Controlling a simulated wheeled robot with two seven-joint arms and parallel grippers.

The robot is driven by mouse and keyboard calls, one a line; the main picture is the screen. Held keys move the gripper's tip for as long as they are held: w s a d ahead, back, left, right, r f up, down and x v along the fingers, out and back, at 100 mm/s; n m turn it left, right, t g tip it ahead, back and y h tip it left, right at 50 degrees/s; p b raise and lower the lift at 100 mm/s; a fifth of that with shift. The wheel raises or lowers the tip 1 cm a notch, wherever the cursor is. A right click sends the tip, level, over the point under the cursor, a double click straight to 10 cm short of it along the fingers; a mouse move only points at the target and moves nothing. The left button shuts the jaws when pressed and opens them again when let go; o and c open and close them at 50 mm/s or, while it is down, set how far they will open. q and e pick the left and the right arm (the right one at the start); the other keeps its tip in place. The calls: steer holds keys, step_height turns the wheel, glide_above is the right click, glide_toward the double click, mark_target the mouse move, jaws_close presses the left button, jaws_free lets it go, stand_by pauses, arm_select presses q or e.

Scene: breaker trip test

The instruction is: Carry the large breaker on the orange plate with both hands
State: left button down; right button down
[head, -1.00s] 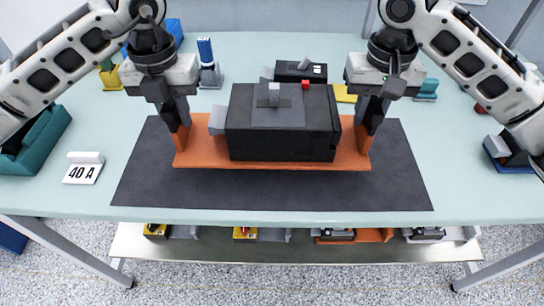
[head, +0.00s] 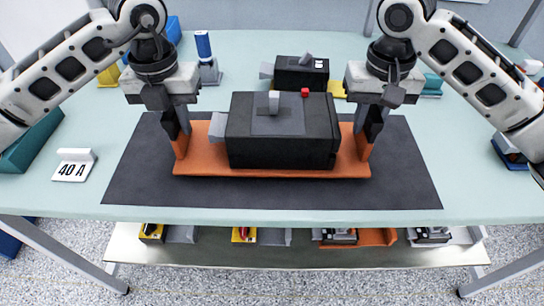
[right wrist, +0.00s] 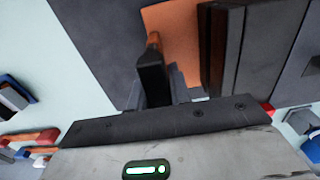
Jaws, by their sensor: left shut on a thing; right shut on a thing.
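The large breaker (head: 280,140) is a dark box with a grey top panel, a light toggle and a red button. It sits on the orange plate (head: 270,172), which has an upright tab at each end. My left gripper (head: 180,138) is shut on the plate's left tab. My right gripper (head: 366,140) is shut on the right tab. The plate is over the dark mat (head: 270,195); I cannot tell how far above it. In the right wrist view, the orange plate (right wrist: 172,40) and the breaker's dark side (right wrist: 225,50) show beside a finger.
A smaller dark breaker (head: 300,75) stands behind. A white "40 A" sign (head: 74,165) and a teal bin (head: 32,143) are at left. A blue-topped grey piece (head: 205,60) stands at back left. A lower shelf (head: 205,256) holds several small breakers.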

arm_select(q)
steer(key=shift+f+b, duration=0.5)
steer(key=shift+f, duration=0.1)
arm_select(e)
steer(key=shift+f, duration=0.55)
arm_select(q)
steer(key=c, duration=1.7)
jaws_free()
steer(key=shift+f, duration=0.25)
arm_select(e)
steer(key=c, duration=1.7)
jaws_free()
steer(key=shift+f, duration=0.3)
arm_select(q)
steer(key=o, duration=0.4)
steer(key=shift+r, duration=0.15)
arm_select(e)
steer(key=o, duration=0.4)
steer(key=shift+r, duration=0.15)
arm_select(q)
step_height(320, 180, up, 12)
steer(key=shift+f, duration=0.1)
arm_select(e)
step_height(320, 180, up, 12)
arm_select(q)
steer(key=shift+s, duration=0.1)
arm_select(e)
steer(key=shift+s, duration=0.1)
